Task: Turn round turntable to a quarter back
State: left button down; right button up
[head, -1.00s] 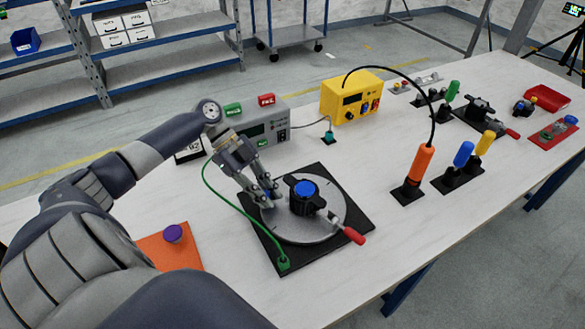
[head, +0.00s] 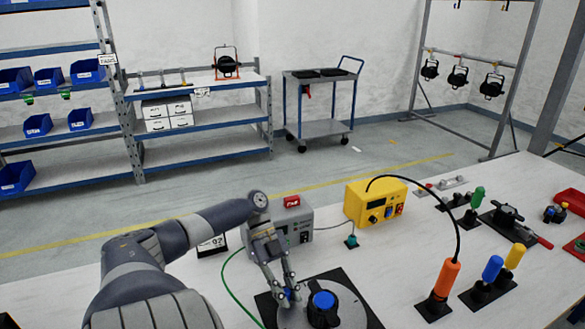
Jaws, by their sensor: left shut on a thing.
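The round grey turntable (head: 350,304) lies on a black base plate at the bottom edge of the head view, and its near part is cut off. A black clamp piece with a blue top (head: 323,300) stands at its middle. My left gripper (head: 289,295) reaches down to the left part of the disc. Its fingers are shut on a small blue knob (head: 288,292), mostly hidden between them. My right gripper is not in view.
A grey tester with a red sign (head: 292,202) and a yellow power box (head: 376,203) stand behind the turntable. An orange handle (head: 445,278) on a black cable stands to the right. A green cable runs left of the base. Bare tabletop lies between them.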

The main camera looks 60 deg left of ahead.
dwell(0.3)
pick_arm(q)
jog(key=c, duration=1.5)
grip_release()
jog(key=shift+f, duration=0.1)
jog(key=v, duration=1.2)
